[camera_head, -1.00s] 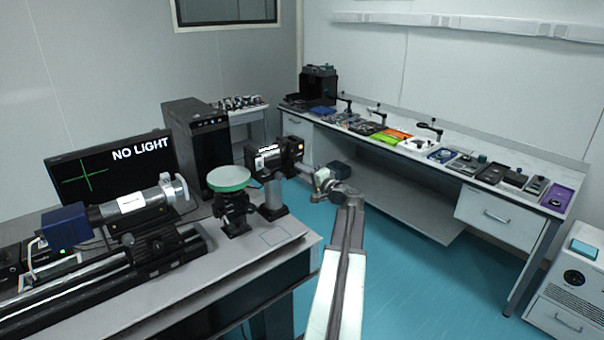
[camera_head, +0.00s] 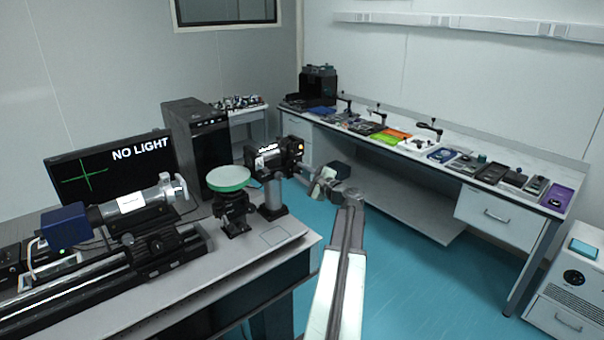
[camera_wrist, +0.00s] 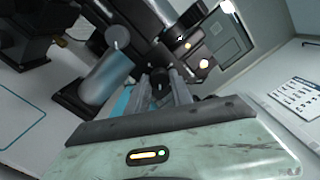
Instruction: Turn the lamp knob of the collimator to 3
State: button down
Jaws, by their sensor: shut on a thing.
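The black collimator (camera_head: 268,157) sits on a post on the optical table at the left. An orange light shows at its right end in the head view. My gripper (camera_head: 306,171) is at that end, its fingers reaching toward the collimator. In the wrist view, my gripper (camera_wrist: 165,88) is shut on a dark round knob (camera_wrist: 159,76), apparently the lamp knob. The fingers cover part of it, and no scale number can be read. The collimator body (camera_wrist: 145,20) and its lit spots show above. The monitor (camera_head: 110,165) reads NO LIGHT beside a green cross.
A green-topped round stage (camera_head: 229,179) stands left of the collimator's post (camera_head: 272,196). A telescope tube (camera_head: 135,203) lies farther left. A long bench (camera_head: 400,143) with several instruments runs along the right wall. Blue floor between the tables is clear.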

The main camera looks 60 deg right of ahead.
jog(key=shift+m, duration=0.3)
dwell(0.4)
jog(key=c, duration=1.1)
grip_release()
jog(key=shift+s, duration=0.1)
jog(key=v, duration=0.7)
jog(key=shift+s+a, duration=0.1)
jog(key=shift+s, duration=0.15)
